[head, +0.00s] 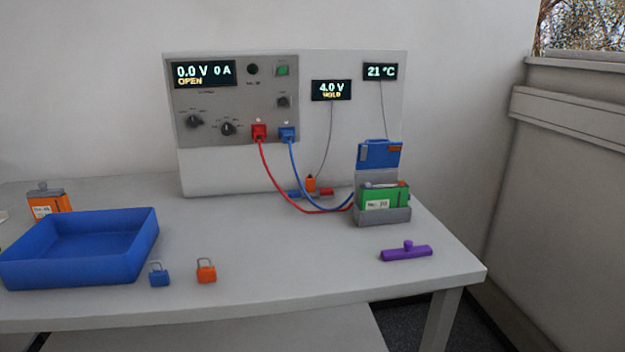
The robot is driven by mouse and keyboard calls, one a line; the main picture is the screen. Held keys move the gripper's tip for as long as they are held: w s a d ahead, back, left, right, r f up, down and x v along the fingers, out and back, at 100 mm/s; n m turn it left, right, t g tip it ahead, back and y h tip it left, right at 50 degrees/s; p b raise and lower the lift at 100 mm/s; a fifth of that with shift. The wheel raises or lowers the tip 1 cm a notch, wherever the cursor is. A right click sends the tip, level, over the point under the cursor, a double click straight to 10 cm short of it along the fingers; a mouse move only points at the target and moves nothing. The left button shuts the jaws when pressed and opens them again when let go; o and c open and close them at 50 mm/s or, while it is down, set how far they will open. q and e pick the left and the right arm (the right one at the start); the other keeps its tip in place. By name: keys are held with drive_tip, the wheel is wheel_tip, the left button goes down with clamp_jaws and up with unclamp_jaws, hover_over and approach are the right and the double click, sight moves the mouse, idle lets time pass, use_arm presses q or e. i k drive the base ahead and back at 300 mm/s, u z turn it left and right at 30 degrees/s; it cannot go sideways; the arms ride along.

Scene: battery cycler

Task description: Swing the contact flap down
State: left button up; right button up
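The contact flap (378,155) is a blue plate standing raised at the back of the grey cell holder (384,217), on the right part of the table. It has a small orange-brown patch at its upper right. A green battery cell (398,197) with a white label sits in the holder below the flap. Red and blue leads run from the cycler panel to the holder's left side. The cycler display (203,74) reads 0.0 V, 0 A and OPEN. Neither of my grippers shows in the head view.
A purple handled bar (405,253) lies in front of the holder. A blue tray (130,262), an orange cell (45,202), a blue padlock (159,277) and an orange padlock (206,272) are at the left. The table's front middle is clear.

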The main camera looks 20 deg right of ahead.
sight(374, 154)
drive_tip(key=u, duration=1.8)
drive_tip(key=k, duration=1.1)
drive_tip(key=z, duration=1.8)
drive_tip(key=i, duration=0.5)
drive_tip(key=u, duration=0.05)
